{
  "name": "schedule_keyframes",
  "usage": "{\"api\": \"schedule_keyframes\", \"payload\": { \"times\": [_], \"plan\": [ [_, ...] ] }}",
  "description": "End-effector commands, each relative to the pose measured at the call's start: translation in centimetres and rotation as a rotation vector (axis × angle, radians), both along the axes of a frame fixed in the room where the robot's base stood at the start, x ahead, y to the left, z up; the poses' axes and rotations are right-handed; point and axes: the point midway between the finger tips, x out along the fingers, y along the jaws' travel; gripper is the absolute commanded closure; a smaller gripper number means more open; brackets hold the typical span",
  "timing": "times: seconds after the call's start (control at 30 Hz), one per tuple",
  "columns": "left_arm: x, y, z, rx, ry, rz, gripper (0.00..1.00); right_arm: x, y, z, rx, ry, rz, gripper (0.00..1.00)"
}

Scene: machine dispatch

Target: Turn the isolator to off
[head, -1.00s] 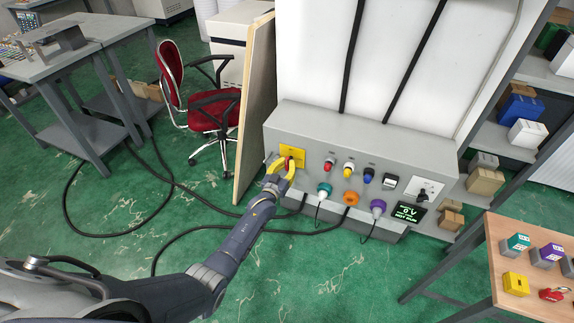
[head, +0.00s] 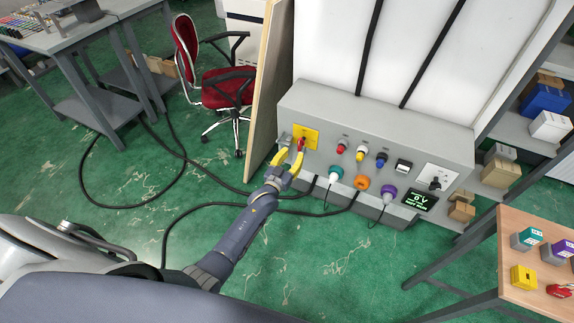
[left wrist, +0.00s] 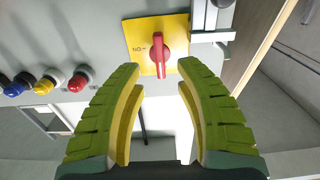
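The isolator is a yellow plate (head: 312,134) with a red handle (head: 301,142) at the left end of the grey machine panel. In the left wrist view the plate (left wrist: 143,36) and red handle (left wrist: 157,56) show ahead of the fingers, with lettering beside the handle. The handle stands lengthwise up and down in that view. My left gripper (head: 288,161) is open, its yellow-green fingers just in front of the handle. In the left wrist view the gap between the fingertips (left wrist: 160,76) is empty and lines up with the handle. My right gripper is in neither view.
A metal bracket (left wrist: 212,36) sits beside the plate. Red (head: 341,147), yellow (head: 360,152) and blue (head: 381,159) buttons lie to the right, above coloured plugs. A display (head: 420,199) reads 0 V. A table (head: 510,255) with padlocks stands at the right; a board (head: 268,85) stands left.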

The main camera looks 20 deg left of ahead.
Motion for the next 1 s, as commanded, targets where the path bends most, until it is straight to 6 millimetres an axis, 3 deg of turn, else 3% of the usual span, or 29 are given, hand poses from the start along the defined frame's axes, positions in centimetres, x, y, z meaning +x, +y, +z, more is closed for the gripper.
{"api": "schedule_keyframes", "payload": {
  "times": [0.2,0.4,1.0],
  "plan": [
    [-3.2,0.3,0.0,0.000,0.000,-0.001,0.66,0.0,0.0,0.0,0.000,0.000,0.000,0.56],
    [-4.7,0.4,0.0,-0.001,-0.001,-0.001,0.66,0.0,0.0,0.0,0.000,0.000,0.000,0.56],
    [-5.2,0.5,0.0,0.000,0.000,-0.001,0.66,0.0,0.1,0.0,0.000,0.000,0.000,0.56]
  ]
}}
